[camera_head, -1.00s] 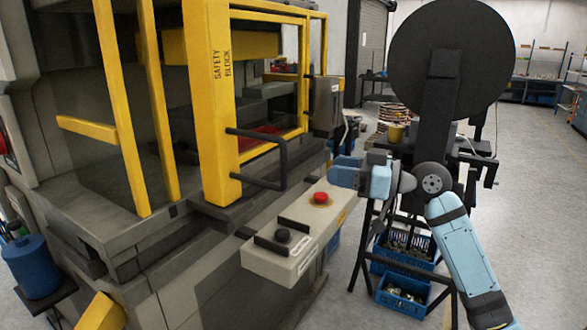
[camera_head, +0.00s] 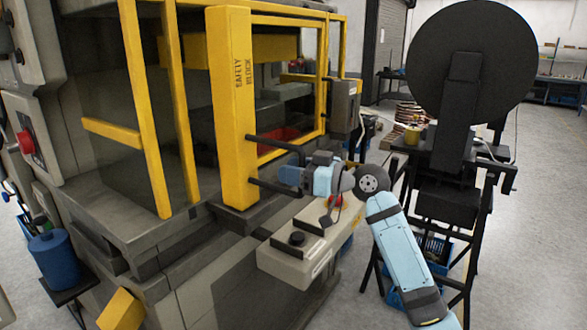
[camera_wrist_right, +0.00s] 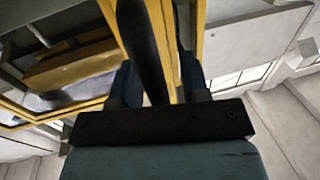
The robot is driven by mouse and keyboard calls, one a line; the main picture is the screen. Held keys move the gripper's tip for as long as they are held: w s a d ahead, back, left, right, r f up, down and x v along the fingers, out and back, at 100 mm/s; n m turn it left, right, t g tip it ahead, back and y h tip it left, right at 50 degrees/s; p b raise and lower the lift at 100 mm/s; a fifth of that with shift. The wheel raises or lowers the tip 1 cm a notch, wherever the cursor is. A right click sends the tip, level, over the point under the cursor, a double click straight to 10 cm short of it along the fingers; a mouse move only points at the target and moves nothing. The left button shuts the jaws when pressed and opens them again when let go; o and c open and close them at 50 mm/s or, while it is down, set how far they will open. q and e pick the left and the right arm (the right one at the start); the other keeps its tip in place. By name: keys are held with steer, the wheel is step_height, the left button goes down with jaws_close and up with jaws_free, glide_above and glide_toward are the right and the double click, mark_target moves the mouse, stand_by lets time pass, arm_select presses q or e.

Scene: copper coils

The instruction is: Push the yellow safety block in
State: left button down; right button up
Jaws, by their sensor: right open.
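The yellow safety block (camera_head: 235,110) is an upright yellow post lettered SAFETY BLOCK on the front of the press. In the right wrist view the black handle bar (camera_wrist_right: 143,45) runs between the two fingers of my right gripper (camera_wrist_right: 160,80). The fingers are open, one on each side of the bar; I cannot tell whether they touch it. My left gripper is not in view.
A control box (camera_head: 300,250) with a black button (camera_head: 297,238) and a red button (camera_head: 335,201) lies just below my right gripper. A black reel stand (camera_head: 465,75) is to the right. A blue canister (camera_head: 53,258) stands at the lower left.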

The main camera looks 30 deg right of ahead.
mark_target(221, 147)
steer(key=c, duration=0.7)
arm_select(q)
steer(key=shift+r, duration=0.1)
arm_select(e)
jaws_close()
